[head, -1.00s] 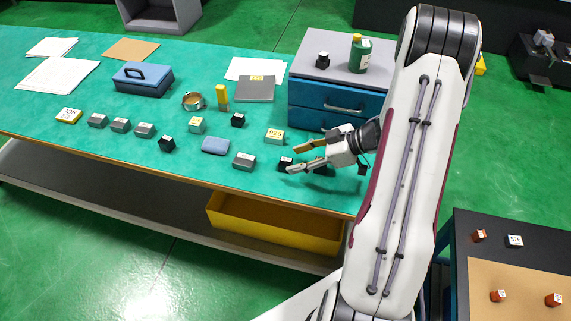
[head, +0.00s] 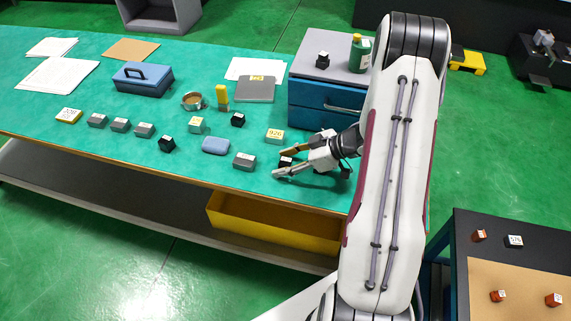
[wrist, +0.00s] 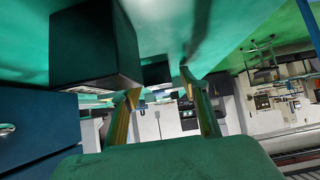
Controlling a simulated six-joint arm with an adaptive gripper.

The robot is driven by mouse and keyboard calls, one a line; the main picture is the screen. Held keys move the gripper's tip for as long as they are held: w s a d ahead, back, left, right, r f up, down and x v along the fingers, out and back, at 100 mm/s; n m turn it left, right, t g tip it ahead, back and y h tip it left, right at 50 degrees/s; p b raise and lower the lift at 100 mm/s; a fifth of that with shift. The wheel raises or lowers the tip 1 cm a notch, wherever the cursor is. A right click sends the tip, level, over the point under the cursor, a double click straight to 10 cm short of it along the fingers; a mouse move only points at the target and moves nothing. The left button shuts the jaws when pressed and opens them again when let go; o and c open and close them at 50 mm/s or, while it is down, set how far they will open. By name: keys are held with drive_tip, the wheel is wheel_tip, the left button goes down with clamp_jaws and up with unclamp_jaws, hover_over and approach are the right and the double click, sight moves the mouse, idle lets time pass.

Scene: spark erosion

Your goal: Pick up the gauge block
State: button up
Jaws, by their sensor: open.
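Several small labelled blocks stand on the green table; I cannot tell for sure which is the gauge block. A small black block (head: 286,161) sits between the finger ends of my gripper (head: 280,163) in the head view, partly hidden by them. My gripper is open, low over the table, fingers pointing left. A grey block (head: 244,161) stands just left of the fingertips. In the wrist view a small dark block (wrist: 157,73) shows between the open fingers (wrist: 159,88), apart from both. A large dark block (wrist: 95,45) looms close at upper left; its match in the head view is unclear.
The blue drawer unit (head: 325,103) stands close behind my gripper. A pale block marked 926 (head: 274,136) is just behind the fingers. A blue rounded block (head: 215,145) and a black block (head: 167,143) lie farther left. A yellow bin (head: 270,222) is below the table edge.

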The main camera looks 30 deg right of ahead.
sight(285, 162)
idle(0.4)
clamp_jaws()
drive_tip(key=shift+r, duration=0.1)
drive_tip(key=shift+r, duration=4.95)
